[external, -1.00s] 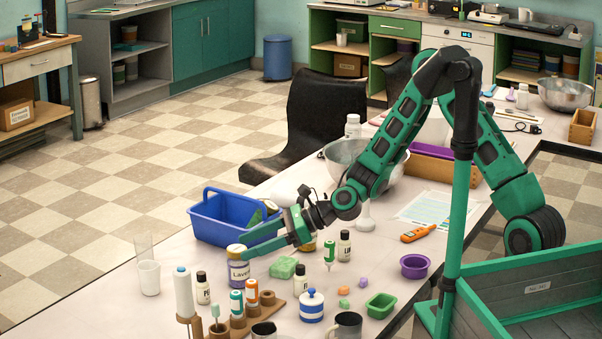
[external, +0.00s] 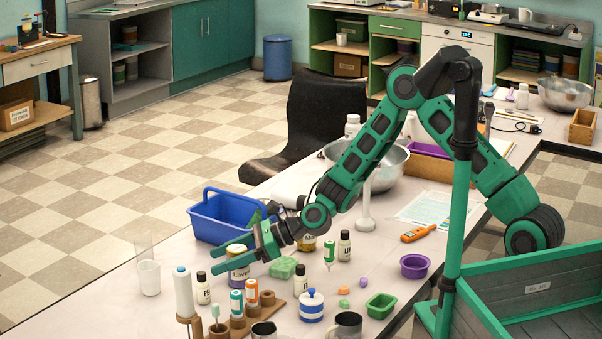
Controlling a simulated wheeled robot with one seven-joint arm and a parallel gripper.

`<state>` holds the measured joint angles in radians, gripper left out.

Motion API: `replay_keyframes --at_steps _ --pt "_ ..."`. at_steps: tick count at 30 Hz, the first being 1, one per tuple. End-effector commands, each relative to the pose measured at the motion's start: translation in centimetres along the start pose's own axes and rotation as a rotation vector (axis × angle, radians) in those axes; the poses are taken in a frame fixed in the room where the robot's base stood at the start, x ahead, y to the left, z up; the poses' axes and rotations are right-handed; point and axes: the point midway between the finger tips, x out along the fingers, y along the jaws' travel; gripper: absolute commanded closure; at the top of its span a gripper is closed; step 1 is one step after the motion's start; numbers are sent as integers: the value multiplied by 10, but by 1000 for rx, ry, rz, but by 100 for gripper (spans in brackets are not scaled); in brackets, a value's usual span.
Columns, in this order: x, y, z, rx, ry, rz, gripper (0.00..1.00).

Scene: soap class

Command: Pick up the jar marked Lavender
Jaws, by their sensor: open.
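The jar marked Lavender (external: 239,278) stands upright on the table, with a yellowish lid and a pale label of which "Lave" shows. My gripper (external: 238,250) is open at the jar's upper part. One green finger crosses in front of the jar below its lid and hides part of it. I cannot tell whether the fingers touch the jar.
A blue basket (external: 228,217) stands behind the jar. A green sponge (external: 283,267) and a black-capped bottle (external: 301,280) are to its right. Small bottles in a wooden holder (external: 238,332) and a white cup (external: 149,278) are nearby. A striped jar (external: 312,305) stands in front.

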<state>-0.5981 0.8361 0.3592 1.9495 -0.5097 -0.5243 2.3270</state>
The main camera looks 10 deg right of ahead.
Motion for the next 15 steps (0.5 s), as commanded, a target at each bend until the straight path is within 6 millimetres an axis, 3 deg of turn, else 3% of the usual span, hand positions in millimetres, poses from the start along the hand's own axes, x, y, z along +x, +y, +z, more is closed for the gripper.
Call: replay_keyframes --at_steps 2,8,15 --pt "0 0 0 0 0 0 44" --pt "0 0 0 0 0 0 91" --pt "0 0 0 0 0 0 92"
